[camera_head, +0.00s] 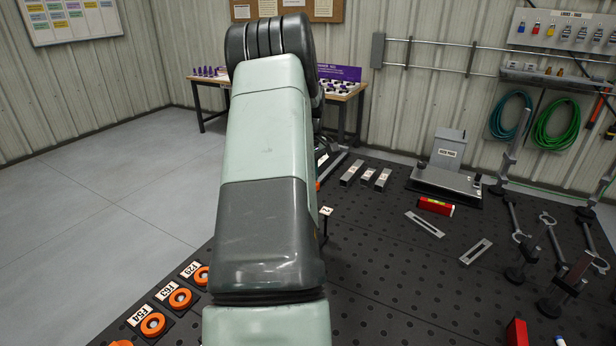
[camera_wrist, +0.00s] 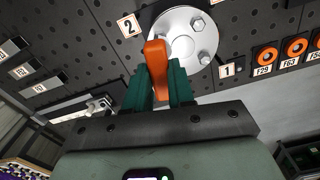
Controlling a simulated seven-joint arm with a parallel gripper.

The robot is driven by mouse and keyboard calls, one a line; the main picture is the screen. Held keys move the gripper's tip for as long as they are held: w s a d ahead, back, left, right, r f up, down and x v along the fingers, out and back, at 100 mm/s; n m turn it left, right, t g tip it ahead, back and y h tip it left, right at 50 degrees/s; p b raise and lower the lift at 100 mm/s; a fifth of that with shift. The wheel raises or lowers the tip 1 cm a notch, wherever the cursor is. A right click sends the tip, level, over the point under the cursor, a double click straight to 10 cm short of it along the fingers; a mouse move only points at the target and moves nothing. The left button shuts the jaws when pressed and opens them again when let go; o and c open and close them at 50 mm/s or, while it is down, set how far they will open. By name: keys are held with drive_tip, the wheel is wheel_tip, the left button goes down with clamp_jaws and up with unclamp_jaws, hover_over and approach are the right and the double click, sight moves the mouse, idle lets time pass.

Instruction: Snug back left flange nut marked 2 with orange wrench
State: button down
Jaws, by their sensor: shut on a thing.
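In the wrist view my gripper (camera_wrist: 159,80) has its two green fingers shut on the orange wrench (camera_wrist: 155,58). The wrench's far end lies over the left part of a round silver flange (camera_wrist: 184,28). The label 2 (camera_wrist: 128,24) is just left of the flange, and the label 1 (camera_wrist: 228,70) is to its lower right. Two hex nuts show on the flange, at upper right (camera_wrist: 197,24) and lower right (camera_wrist: 204,57). The wrench hides the nut area near label 2, so I cannot tell whether it is seated. In the head view my arm hides the flange and gripper.
Orange rings (camera_head: 180,298) with tags line the left edge of the dark perforated table (camera_head: 380,290). Grey blocks (camera_head: 366,176), a red level (camera_head: 435,206), slotted plates (camera_head: 473,262) and clamps (camera_head: 561,285) occupy its right side. Open floor lies left.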

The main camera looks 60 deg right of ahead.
drive_tip(key=n, duration=0.6)
drive_tip(key=shift+f, duration=0.25)
idle(0.5)
drive_tip(key=shift+f, duration=0.25)
drive_tip(key=shift+f, duration=1.25)
idle(1.0)
drive_tip(key=m, duration=0.3)
drive_tip(key=shift+m, duration=0.3)
